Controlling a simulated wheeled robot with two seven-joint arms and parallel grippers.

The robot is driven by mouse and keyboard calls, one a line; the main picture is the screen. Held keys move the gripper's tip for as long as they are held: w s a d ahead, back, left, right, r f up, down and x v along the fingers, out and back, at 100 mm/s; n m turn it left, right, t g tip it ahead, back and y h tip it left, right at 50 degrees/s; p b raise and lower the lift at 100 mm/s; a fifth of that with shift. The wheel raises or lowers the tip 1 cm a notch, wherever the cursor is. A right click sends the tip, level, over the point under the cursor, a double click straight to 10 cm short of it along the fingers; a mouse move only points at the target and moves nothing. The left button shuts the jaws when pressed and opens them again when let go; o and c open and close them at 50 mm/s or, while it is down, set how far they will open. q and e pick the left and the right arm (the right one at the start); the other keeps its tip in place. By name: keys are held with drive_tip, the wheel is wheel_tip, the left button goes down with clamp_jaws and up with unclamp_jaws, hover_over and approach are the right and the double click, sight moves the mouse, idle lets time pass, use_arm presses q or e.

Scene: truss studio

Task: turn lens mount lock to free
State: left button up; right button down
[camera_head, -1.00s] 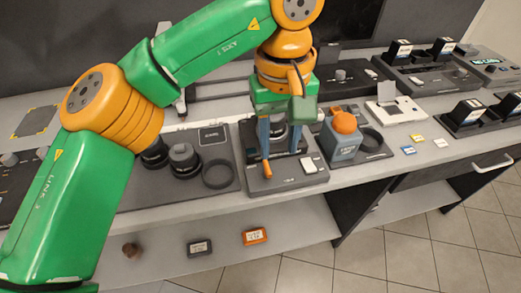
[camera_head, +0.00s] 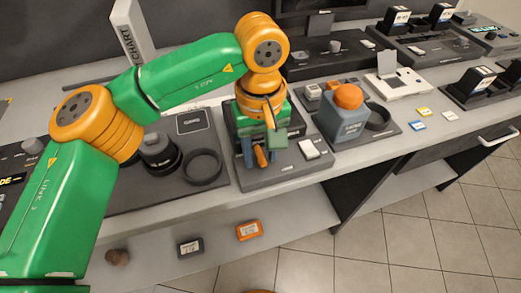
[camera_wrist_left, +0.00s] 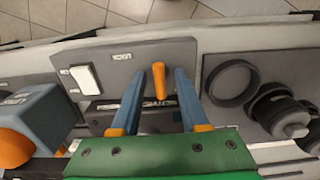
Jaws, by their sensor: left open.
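The lens mount lock shows as an orange lever (camera_head: 262,157) on a dark grey mount plate (camera_head: 285,177) on the bench. In the left wrist view the lever (camera_wrist_left: 159,78) lies between my two blue fingers, with a visible gap on each side. My left gripper (camera_wrist_left: 159,72) is open, reaching down over the plate; in the head view the gripper (camera_head: 260,155) is around the lever and partly hides it. A white rocker switch (camera_head: 309,149) sits on the plate beside the lever; it also shows in the left wrist view (camera_wrist_left: 85,77). My right gripper is not in view.
A blue-grey block with an orange knob (camera_head: 348,96) stands just right of the plate. To the left are a black ring (camera_head: 202,166) and a lens-like cylinder (camera_head: 158,150) on a dark tray. A shelf below holds an orange box (camera_head: 249,230) and a dark box (camera_head: 190,246).

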use_arm(q)
clamp_jaws()
drive_tip(key=n, duration=0.4)
drive_tip(key=shift+n+b, duration=0.35)
drive_tip(key=shift+n, duration=0.05)
drive_tip(key=n, duration=0.4)
drive_tip(key=shift+n+b, duration=0.3)
drive_tip(key=n, duration=0.4)
drive_tip(key=shift+w+b, duration=0.1)
drive_tip(key=shift+b, duration=0.2)
drive_tip(key=shift+n+b, duration=0.3)
drive_tip(key=shift+n, duration=2)
